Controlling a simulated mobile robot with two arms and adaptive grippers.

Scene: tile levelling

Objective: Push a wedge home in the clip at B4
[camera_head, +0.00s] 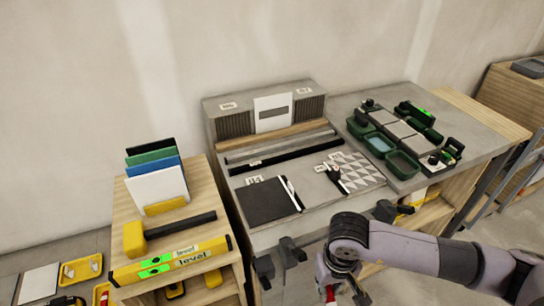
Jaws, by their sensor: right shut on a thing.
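My right arm comes in from the right, and my right gripper (338,284) hangs low at the bottom edge of the picture, in front of the bench. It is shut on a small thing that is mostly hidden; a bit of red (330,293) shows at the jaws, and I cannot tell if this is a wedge. My left gripper is not in view. A grey patterned tile panel (362,170) and a group of grey tiles (399,129) lie on the bench. The clip at B4 cannot be made out at this size.
Green trays (404,164) stand around the grey tiles. A dark flat panel (267,203) lies on the bench's left part. A yellow level (172,262) and a mallet (168,231) lie on the wooden stand at left. Dark clamp-like parts (292,251) stick out at the bench's front edge.

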